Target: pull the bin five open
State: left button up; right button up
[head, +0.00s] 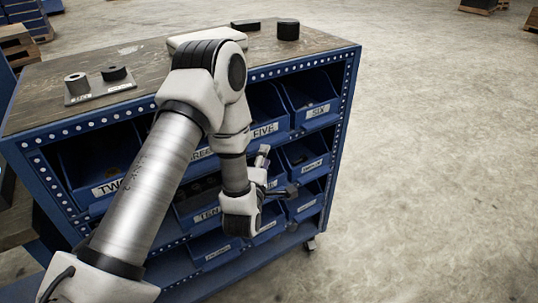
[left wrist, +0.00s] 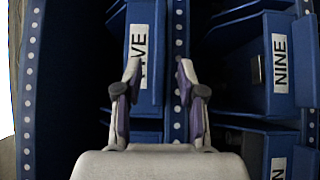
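Bin five is a blue bin in the top row of the shelf unit, with a white FIVE label (head: 265,130). Its front (left wrist: 147,85) is also in the left wrist view, the label turned sideways and partly covered by a finger. My left gripper (head: 274,172) is just below bin five in the head view. In the left wrist view the left gripper (left wrist: 158,80) is open and empty, one finger over the bin front, the other over the dotted rail. I cannot tell whether it touches either. My right gripper is not in view.
Bin six (head: 312,105) is right of bin five, and bin nine (left wrist: 265,65) shows in the left wrist view. The blue shelf unit has more labelled bins, partly hidden by my left arm. Parts lie on its wooden top (head: 140,62). The concrete floor (head: 440,170) at right is clear.

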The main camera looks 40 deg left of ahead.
pick_arm(q)
jog(key=x, duration=0.5)
jog(key=shift+a, duration=0.15)
jog(key=shift+s, duration=0.1)
jog(key=c, duration=0.7)
grip_shut()
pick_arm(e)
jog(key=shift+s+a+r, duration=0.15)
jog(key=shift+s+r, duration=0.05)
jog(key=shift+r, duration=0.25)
